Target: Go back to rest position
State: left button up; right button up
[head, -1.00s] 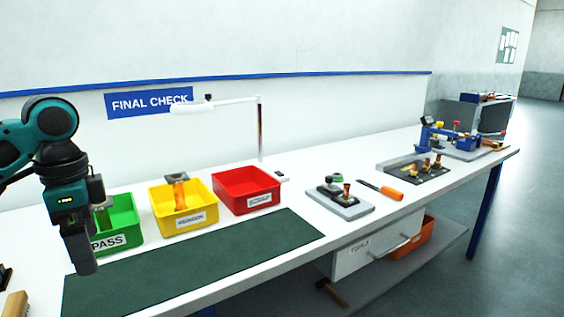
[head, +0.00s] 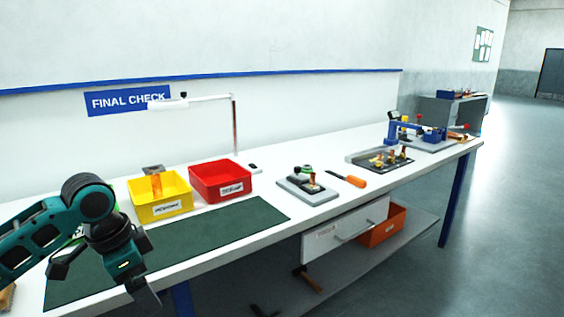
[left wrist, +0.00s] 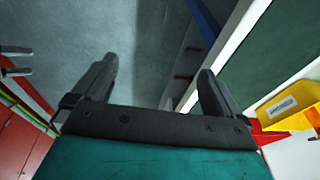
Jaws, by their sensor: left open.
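My left arm comes in at the lower left of the head view. Its gripper (head: 148,292) is near the front edge of the bench, in front of the green mat (head: 240,222), pointing down. In the left wrist view the two fingers of the left gripper (left wrist: 158,85) stand wide apart with nothing between them, over grey floor. My right gripper is in neither view.
A white bench (head: 330,215) bears a yellow bin (head: 145,211) with a part in it, a red bin (head: 207,194), a grey fixture (head: 310,195), an orange-handled tool (head: 352,181) and a blue device (head: 405,131). A drawer (head: 330,240) and orange bin (head: 383,228) are below.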

pick_arm(q)
jog(key=s+d+f+n+t+h, duration=0.1)
jog(key=d+f+n+t+h, duration=0.1)
jog(key=d+f, duration=0.5)
jog(key=s+d+f+n+t+h, duration=0.1)
jog(key=s+d+f+t, duration=0.3)
jog(key=f, duration=0.6)
jog(key=s+f+n+t+y, duration=0.1)
jog(key=s+f+n, duration=0.1)
jog(key=s, duration=0.3)
jog(key=s+f+n+t+y, duration=0.1)
jog(key=s+f+n, duration=0.1)
jog(key=s+f, duration=0.3)
jog(key=shift+s+t, duration=0.3)
jog(key=shift+s, duration=0.45)
jog(key=shift+f, duration=0.1)
